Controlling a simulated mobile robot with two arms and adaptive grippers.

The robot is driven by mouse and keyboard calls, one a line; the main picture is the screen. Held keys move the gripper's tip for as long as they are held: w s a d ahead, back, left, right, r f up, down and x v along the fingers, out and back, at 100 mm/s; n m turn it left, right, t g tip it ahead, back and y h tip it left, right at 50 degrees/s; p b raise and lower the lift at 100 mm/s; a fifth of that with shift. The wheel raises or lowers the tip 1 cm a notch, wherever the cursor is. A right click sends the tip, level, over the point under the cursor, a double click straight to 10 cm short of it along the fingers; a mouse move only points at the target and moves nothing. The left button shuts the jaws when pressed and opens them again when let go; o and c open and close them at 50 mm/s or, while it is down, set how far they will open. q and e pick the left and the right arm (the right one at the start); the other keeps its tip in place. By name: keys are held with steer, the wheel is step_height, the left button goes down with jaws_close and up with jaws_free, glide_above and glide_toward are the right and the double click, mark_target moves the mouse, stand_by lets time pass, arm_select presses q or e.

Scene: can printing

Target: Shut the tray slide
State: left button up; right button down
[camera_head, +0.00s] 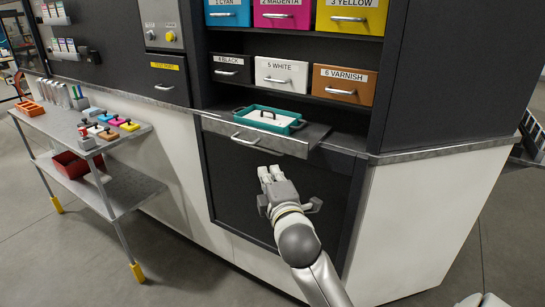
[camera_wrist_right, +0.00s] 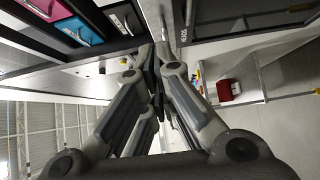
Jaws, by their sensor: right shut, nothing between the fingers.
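The tray slide (camera_head: 283,141) is a flat metal shelf drawn out from the dark cabinet, below the ink drawers. A handle (camera_head: 245,139) sits on its front edge. A teal tray (camera_head: 290,129) with a white inside and a dark bar-shaped piece rests on the slide. My right gripper (camera_head: 268,173) is in front of the cabinet, lower than the handle and a little to its right, apparently apart from it. Its fingers are shut and empty; they also fill the middle of the right wrist view (camera_wrist_right: 152,54). My left gripper is out of view.
Labelled drawers, such as the white one (camera_head: 281,76), fill shelves above the slide. A metal side table (camera_head: 125,185) with stamps and a red bin (camera_head: 76,165) stands at the left. The floor in front of the cabinet (camera_head: 185,265) is clear.

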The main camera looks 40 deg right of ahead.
steer(key=p, duration=0.2)
glide_toward(265, 140)
steer(key=w+a, duration=0.2)
steer(key=w, duration=0.1)
steer(key=d, duration=0.2)
steer(key=w+d, duration=0.1)
steer(key=shift+w+d+p, duration=0.1)
steer(key=shift+d+p, duration=0.2)
steer(key=shift+d, duration=0.1)
steer(key=w+d, duration=0.1)
steer(key=d, duration=0.2)
steer(key=w+d, duration=0.1)
steer(key=d, duration=0.2)
steer(key=w+d, duration=0.2)
steer(key=d, duration=0.1)
steer(key=shift+d+r, duration=0.1)
steer(key=shift+s, duration=0.1)
